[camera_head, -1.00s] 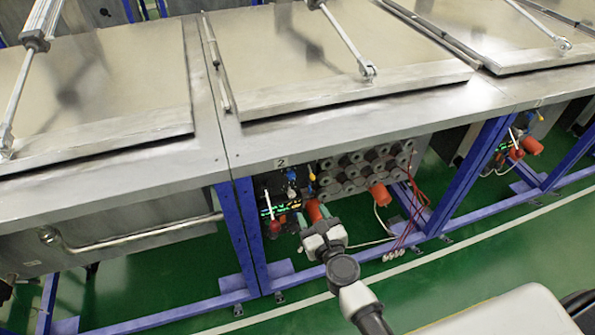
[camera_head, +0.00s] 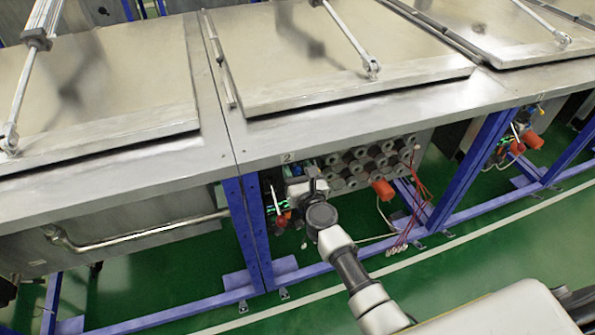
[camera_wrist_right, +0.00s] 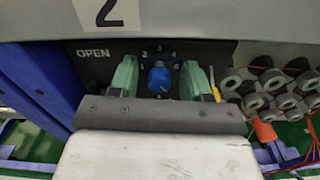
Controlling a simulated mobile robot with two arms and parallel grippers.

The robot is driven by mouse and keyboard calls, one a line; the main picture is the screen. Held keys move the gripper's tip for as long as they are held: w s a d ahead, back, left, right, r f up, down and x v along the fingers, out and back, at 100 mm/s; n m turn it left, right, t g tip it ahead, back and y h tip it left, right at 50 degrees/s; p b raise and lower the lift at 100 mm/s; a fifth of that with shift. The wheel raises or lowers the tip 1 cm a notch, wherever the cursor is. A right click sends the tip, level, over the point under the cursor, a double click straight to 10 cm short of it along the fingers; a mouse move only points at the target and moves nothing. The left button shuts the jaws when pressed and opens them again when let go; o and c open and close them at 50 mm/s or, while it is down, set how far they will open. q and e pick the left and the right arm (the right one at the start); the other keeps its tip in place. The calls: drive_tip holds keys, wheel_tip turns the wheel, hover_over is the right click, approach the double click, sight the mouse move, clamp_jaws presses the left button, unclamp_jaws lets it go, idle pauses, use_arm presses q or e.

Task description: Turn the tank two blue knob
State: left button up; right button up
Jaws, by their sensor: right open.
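The blue knob (camera_wrist_right: 160,78) sits on a dark panel (camera_wrist_right: 98,66) under the "2" label (camera_wrist_right: 108,13), with "OPEN" printed at its left. My right gripper (camera_wrist_right: 160,76) is open, with one green finger on each side of the knob and a gap on both sides. In the head view my right gripper (camera_head: 306,188) is at the panel under the tank two label (camera_head: 286,157), and my wrist hides the knob there. My left gripper is not in view.
A yellow-handled part (camera_wrist_right: 216,94) is close to the right finger. Grey round fittings (camera_head: 360,160) and an orange part (camera_head: 383,188) are to the right. A blue frame leg (camera_head: 240,225) stands at the left. The steel tank edge (camera_head: 330,130) overhangs the panel.

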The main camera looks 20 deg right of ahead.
clamp_jaws()
drive_tip(key=shift+n, duration=0.3)
